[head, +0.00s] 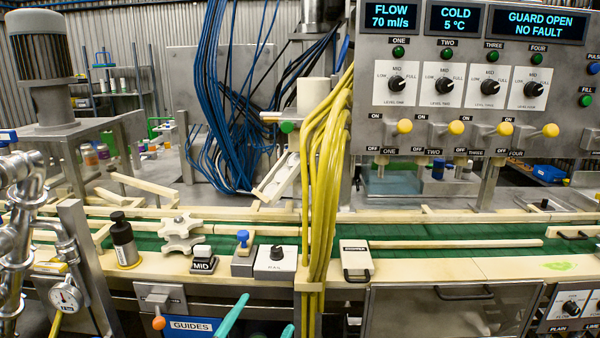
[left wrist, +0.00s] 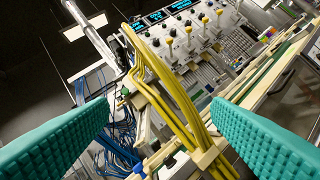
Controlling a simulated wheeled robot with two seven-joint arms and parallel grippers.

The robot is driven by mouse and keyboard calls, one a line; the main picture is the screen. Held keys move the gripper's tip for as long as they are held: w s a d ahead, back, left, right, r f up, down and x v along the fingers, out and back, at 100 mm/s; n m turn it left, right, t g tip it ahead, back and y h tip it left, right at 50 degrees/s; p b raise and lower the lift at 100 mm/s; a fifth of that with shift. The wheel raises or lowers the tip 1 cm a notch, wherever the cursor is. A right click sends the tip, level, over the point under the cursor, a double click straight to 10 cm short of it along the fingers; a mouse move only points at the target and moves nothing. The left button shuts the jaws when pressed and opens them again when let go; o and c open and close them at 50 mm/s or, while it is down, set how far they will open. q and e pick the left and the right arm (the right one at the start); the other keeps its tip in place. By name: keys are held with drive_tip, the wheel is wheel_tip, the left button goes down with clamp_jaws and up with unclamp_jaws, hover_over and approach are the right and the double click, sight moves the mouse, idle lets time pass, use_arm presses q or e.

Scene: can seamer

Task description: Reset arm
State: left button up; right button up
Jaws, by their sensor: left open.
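My left gripper (head: 262,314) shows at the bottom of the head view, just left of the yellow cable bundle. Only its teal fingers are in that view, below the front edge of the machine. In the left wrist view the two teal fingers (left wrist: 160,104) stand wide apart with nothing held between them. The yellow cables (head: 325,170) hang behind the gap between the fingers and also show in the left wrist view (left wrist: 165,90). My right gripper is in neither view.
A green conveyor (head: 440,240) runs across the machine. A control panel (head: 470,85) with yellow-knobbed levers is at upper right. Blue cables (head: 225,110) hang behind.

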use_arm(q)
drive_tip(key=s+a+f+n+g+y, duration=0.3)
drive_tip(key=a+f+n+g+y, duration=0.3)
drive_tip(key=a+f+n+y, duration=0.7)
drive_tip(key=s+a+f+m+g+h, duration=0.1)
drive_tip(key=s+a+f+g+h, duration=0.15)
drive_tip(key=s+f+g, duration=1.15)
drive_tip(key=s+d+f+t+b, duration=0.1)
drive_tip(key=s+f+b, duration=0.15)
drive_tip(key=f, duration=1.35)
drive_tip(key=s+f+t+b, duration=0.1)
drive_tip(key=s+f, duration=0.2)
drive_tip(key=f, duration=1.2)
drive_tip(key=s+a+f+g+b, duration=0.1)
drive_tip(key=s+a+f+b, duration=0.1)
drive_tip(key=s+f, duration=1.3)
wheel_tip(320, 180, down, 2)
drive_tip(key=shift+s+a+f+b, duration=0.1)
drive_tip(key=shift+s+a+b, duration=0.25)
drive_tip(key=shift+a, duration=0.1)
